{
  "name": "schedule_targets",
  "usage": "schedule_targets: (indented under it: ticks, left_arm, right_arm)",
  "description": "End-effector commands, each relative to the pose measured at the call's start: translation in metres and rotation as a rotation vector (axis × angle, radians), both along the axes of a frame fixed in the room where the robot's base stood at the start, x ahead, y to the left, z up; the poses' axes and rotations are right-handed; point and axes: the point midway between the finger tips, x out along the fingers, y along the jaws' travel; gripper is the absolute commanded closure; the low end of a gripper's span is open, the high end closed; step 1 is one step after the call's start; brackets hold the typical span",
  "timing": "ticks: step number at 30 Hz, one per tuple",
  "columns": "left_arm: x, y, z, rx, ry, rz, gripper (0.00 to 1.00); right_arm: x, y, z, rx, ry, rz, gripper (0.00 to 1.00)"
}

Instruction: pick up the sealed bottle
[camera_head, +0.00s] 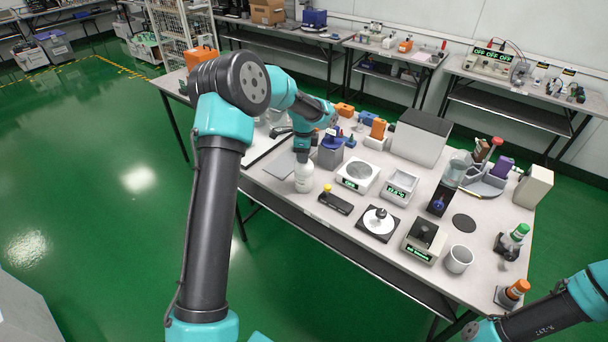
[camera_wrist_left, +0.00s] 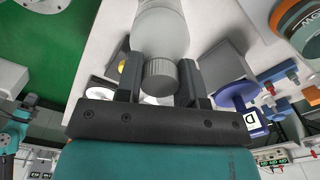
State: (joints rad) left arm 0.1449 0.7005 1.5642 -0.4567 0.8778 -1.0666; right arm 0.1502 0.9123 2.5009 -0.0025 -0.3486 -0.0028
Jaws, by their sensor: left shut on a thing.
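The sealed bottle (camera_head: 303,180) is a translucent white bottle near the front left edge of the table. In the left wrist view the bottle (camera_wrist_left: 160,32) shows its body and a ribbed grey cap (camera_wrist_left: 160,77). My left gripper (camera_head: 303,160) comes down on it from above. In the wrist view the two dark fingers of the left gripper (camera_wrist_left: 158,84) are closed on either side of the cap. I cannot tell whether the bottle's base touches the table. My right arm shows at the lower right, but its gripper is out of view.
A black device with a yellow knob (camera_head: 335,202) lies just right of the bottle. A white scale (camera_head: 358,187) stands beyond it.

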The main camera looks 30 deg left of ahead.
Motion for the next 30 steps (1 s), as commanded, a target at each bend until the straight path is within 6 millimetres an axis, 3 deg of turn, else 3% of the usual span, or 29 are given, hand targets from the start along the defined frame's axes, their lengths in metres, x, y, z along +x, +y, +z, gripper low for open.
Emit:
schedule_targets:
  ticks: [8,23,30]
  left_arm:
    - [0.0,0.0,0.0,0.0,0.0,0.0,1.0]
    - [0.0,0.0,0.001,0.001,-0.002,0.0,1.0]
    - [0.001,0.0,0.013,0.001,-0.003,0.0,1.0]
  right_arm:
    - [0.0,0.0,0.0,0.0,0.0,0.0,0.57]
    - [0.0,0.0,0.0,0.0,0.0,0.0,0.57]
    - [0.0,0.0,0.0,0.0,0.0,0.0,0.57]
